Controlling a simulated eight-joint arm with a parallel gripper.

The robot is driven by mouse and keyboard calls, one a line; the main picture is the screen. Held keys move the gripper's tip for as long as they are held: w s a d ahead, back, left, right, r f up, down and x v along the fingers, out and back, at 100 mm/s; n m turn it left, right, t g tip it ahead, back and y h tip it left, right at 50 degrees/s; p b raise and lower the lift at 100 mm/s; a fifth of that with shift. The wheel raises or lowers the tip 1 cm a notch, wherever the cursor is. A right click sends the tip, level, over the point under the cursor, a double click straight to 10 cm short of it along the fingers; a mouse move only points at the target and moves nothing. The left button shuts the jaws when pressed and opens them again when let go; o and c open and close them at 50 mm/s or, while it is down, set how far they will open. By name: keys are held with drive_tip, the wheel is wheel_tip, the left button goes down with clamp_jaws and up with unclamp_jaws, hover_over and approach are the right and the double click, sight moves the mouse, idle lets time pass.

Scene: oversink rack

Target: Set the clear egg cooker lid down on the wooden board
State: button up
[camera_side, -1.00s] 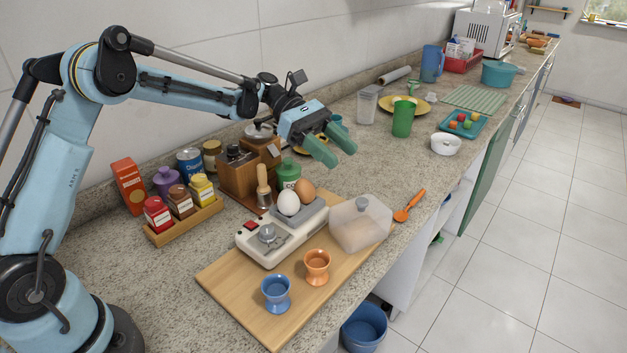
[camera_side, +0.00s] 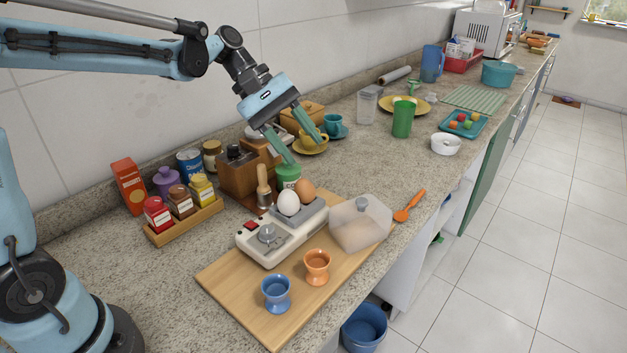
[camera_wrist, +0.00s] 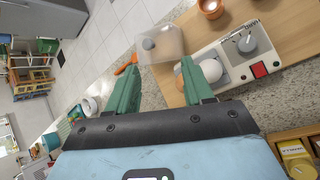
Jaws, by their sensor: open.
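The clear egg cooker lid (camera_side: 360,224), a translucent box with a grey knob, sits on the right edge of the wooden board (camera_side: 232,287), beside the egg cooker. It also shows in the wrist view (camera_wrist: 159,44). The white egg cooker (camera_side: 283,235) stands on the board with a white egg (camera_side: 288,202) and a brown egg (camera_side: 304,190) at its far end. My gripper (camera_side: 303,149) is open and empty, with green fingers, above the counter behind the cooker. It is apart from the lid. In the wrist view its fingers (camera_wrist: 167,90) partly cover the eggs.
A blue egg cup (camera_side: 276,293) and an orange egg cup (camera_side: 317,266) stand on the board's front part. An orange spoon (camera_side: 408,206) lies right of the lid. A spice rack (camera_side: 184,221) and wooden block (camera_side: 240,175) stand left of the gripper.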

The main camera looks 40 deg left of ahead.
drive_tip(key=s+a+f+m+t+y, duration=0.2)
drive_tip(key=s+m+y, duration=0.2)
drive_tip(key=s+m, duration=0.2)
drive_tip(key=s+a+f+m+t+y, duration=0.2)
drive_tip(key=s+f+m+t+y, duration=0.1)
drive_tip(key=s+m, duration=0.3)
drive_tip(key=shift+s+a+m+y, duration=0.2)
drive_tip(key=shift+s+m+y, duration=0.1)
drive_tip(key=shift+s+y, duration=0.15)
